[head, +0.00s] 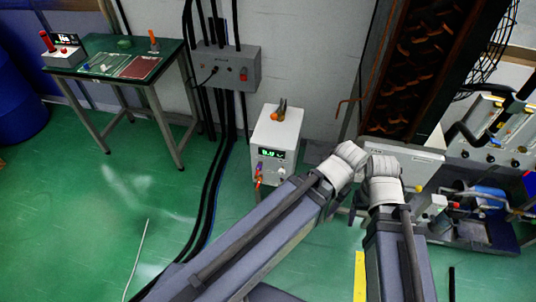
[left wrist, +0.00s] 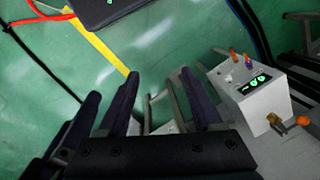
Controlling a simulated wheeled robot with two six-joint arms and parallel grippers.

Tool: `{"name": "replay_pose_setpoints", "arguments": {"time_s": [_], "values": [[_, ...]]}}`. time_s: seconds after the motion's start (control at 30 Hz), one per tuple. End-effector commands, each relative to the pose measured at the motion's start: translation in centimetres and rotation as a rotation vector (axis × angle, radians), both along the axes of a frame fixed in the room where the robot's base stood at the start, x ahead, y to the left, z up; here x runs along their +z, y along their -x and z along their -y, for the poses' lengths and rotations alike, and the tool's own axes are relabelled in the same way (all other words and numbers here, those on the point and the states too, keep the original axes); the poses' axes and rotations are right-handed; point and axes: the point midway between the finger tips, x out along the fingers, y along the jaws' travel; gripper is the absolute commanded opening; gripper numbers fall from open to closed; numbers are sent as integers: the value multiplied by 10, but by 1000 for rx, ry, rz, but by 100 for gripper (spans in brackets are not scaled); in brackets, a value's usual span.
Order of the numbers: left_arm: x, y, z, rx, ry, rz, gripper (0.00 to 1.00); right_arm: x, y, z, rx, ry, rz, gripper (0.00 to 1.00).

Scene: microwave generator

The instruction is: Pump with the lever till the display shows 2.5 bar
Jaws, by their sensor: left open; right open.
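A white box (head: 270,150) stands on the floor left of my arms. Its front has a lit green display (head: 271,153) whose digits are too small to read surely. It also shows in the left wrist view (left wrist: 248,88). Pump gear with a blue body (head: 488,200) is at the right; I cannot pick out its lever surely. My left gripper (left wrist: 150,100) is open and empty, with its dark fingers spread above the floor. My right gripper (head: 357,208) is mostly hidden by the arms; the little that shows is apart from the box and the blue gear.
A green-topped table (head: 125,58) with a small red-and-white device (head: 64,50) stands at the back left. A grey wall box (head: 226,67) drops cables to the floor. A dark rack (head: 420,65) and a control panel (head: 497,135) crowd the right. The left floor is mostly clear.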

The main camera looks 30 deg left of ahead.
Motion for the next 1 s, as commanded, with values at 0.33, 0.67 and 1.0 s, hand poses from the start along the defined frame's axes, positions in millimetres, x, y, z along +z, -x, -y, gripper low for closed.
{"name": "replay_pose_setpoints", "arguments": {"time_s": [0.33, 0.67, 1.0], "values": [[0, 0, 0, 0, 0, 0, 26, 0, 0, 0, 0, 0, 0, 70], [0, 0, 0, 0, 0, 0, 0, 0, 0, 0, 0, 0, 0, 70], [0, 0, 0, 0, 0, 0, 0, 0, 0, 0, 0, 0, 0, 70]]}}
